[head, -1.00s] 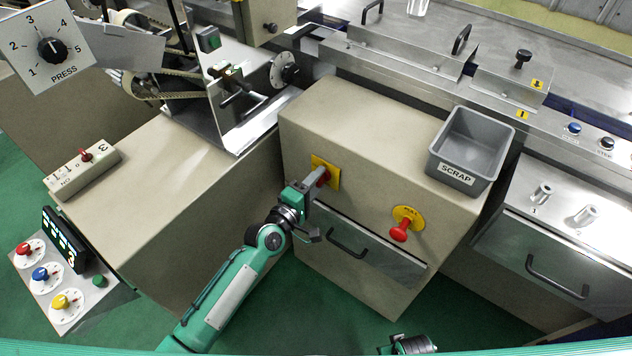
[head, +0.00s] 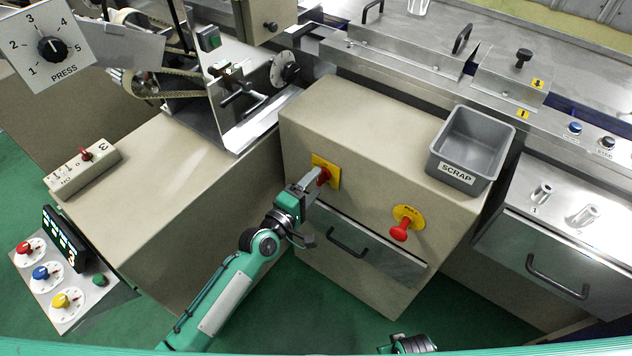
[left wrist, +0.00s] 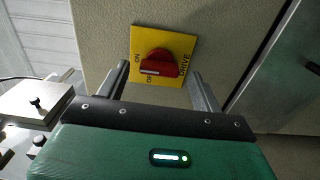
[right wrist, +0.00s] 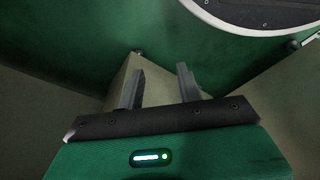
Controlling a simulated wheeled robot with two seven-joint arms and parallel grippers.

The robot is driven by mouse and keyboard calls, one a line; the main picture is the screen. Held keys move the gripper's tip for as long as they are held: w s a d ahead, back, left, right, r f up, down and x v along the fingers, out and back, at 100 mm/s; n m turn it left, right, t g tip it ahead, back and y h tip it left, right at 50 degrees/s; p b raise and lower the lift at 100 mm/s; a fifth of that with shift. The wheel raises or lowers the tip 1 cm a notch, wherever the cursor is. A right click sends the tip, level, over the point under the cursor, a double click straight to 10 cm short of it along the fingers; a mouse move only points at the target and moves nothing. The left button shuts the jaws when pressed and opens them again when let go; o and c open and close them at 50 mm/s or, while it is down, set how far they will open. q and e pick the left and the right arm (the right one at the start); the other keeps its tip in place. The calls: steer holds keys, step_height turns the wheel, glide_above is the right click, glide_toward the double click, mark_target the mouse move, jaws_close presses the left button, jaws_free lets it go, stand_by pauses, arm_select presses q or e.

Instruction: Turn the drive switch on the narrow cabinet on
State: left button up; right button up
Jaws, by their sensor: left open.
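The drive switch is a red knob (head: 324,175) on a yellow plate (head: 333,169) on the front of the narrow cabinet (head: 350,120). In the left wrist view the red knob (left wrist: 160,62) sits on the yellow plate (left wrist: 184,45) marked ON, OFF and DRIVE. A white mark on the knob lies near the partly hidden OFF. My left gripper (head: 311,186) is open in front of the knob; its fingers (left wrist: 158,79) stand to either side, short of the plate, with no clear contact. My right gripper (right wrist: 160,80) is open and empty, low and away from the switch.
A red knob (head: 400,231) on a yellow disc is right of the switch. A drawer handle (head: 347,243) is below. A grey SCRAP bin (head: 441,150) stands on the cabinet top. Green floor (head: 300,310) is clear in front.

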arm_select(q)
steer(key=v, duration=1.2)
steer(key=shift+b, duration=0.35)
arm_select(e)
step_height(320, 180, up, 2)
steer(key=shift+a+r, duration=0.1)
steer(key=shift+a, duration=0.05)
steer(key=shift+w, duration=0.2)
